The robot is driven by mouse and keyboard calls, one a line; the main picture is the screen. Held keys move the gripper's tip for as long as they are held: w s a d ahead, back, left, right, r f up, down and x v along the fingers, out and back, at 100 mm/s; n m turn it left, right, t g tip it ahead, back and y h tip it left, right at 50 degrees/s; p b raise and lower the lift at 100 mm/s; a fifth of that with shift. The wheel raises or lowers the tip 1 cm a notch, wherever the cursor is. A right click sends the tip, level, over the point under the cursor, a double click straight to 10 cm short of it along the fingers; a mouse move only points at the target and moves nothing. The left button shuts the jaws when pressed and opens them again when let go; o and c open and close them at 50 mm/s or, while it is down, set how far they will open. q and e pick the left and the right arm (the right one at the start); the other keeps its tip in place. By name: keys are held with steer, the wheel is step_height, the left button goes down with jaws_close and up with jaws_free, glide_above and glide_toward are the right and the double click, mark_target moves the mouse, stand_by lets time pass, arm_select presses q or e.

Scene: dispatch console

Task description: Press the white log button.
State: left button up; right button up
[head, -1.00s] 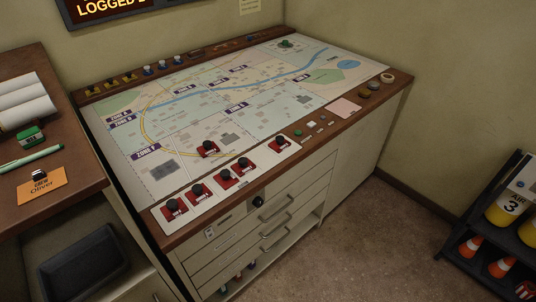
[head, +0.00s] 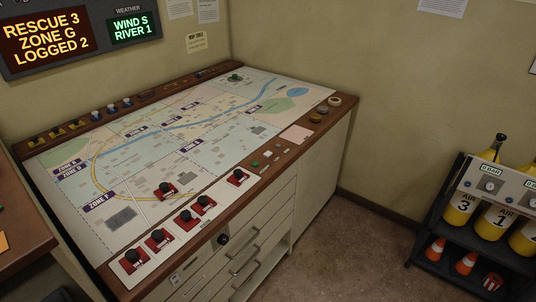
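The map console (head: 225,211) stands ahead with a sloping map top and a brown wooden rim. On its front rim, right of the red blocks, is a short row of small controls. A green button (head: 255,164) is at its left end. A small pale button (head: 267,154) sits just right of it and looks like the white log button; its label is too small to read. Neither of my grippers is in view.
Several red blocks with black knobs (head: 158,237) stand on the map's front edge and one on the map. A pink note (head: 296,133) lies right of the buttons. A rack (head: 452,216) with air cylinders stands at right. Floor (head: 335,235) between is clear.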

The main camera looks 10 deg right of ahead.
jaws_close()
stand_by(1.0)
